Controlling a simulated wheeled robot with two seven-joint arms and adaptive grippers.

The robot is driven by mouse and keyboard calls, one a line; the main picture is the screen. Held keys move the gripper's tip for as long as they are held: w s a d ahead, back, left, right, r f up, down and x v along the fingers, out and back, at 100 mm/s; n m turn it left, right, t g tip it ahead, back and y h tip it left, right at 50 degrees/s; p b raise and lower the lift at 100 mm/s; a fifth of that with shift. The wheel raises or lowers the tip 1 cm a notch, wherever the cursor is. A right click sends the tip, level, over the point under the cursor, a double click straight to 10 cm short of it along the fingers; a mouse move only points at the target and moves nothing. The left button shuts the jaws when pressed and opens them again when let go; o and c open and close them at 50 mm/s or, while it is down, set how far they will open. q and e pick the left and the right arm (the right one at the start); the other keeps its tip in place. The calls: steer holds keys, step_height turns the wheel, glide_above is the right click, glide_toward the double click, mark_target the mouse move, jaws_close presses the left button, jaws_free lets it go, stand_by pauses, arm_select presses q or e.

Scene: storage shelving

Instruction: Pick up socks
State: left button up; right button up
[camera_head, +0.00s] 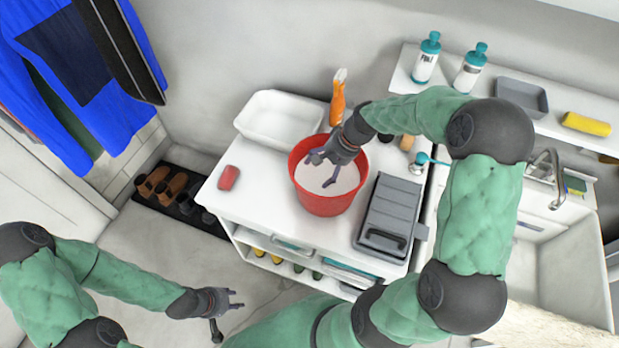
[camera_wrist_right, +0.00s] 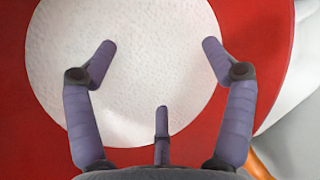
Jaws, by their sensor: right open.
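No socks can be clearly made out in either view. A red bucket (camera_head: 325,205) stands on the white cabinet top, and its red wall fills much of the right wrist view (camera_wrist_right: 262,60). A pale, rough-textured round surface (camera_wrist_right: 150,75) shows inside it; I cannot tell what it is. My right gripper (camera_head: 320,170) is over the bucket's mouth, pointing down. Its fingers are spread and empty above the pale surface in the right wrist view (camera_wrist_right: 158,44). My left gripper (camera_head: 228,314) is low at the left, over the floor, with fingers apart and nothing between them.
On the cabinet (camera_head: 240,208), a white basin (camera_head: 275,118), orange spray bottle (camera_head: 337,98), red soap-like block (camera_head: 229,177) and grey case (camera_head: 388,215) surround the bucket. Bottles (camera_head: 425,58) stand on the rear shelf. A sink (camera_head: 560,260) is right; brown shoes (camera_head: 160,186) sit on a floor mat.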

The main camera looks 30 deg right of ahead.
mark_target(315, 177)
steer(key=b+x, duration=0.2)
steer(key=x, duration=0.3)
steer(key=shift+w, duration=0.2)
steer(key=c, duration=1)
step_height(315, 177, up, 10)
steer(key=p, duration=0.3)
steer(key=shift+p, duration=0.3)
steer(key=shift+c, duration=0.2)
steer(key=shift+r, duration=0.15)
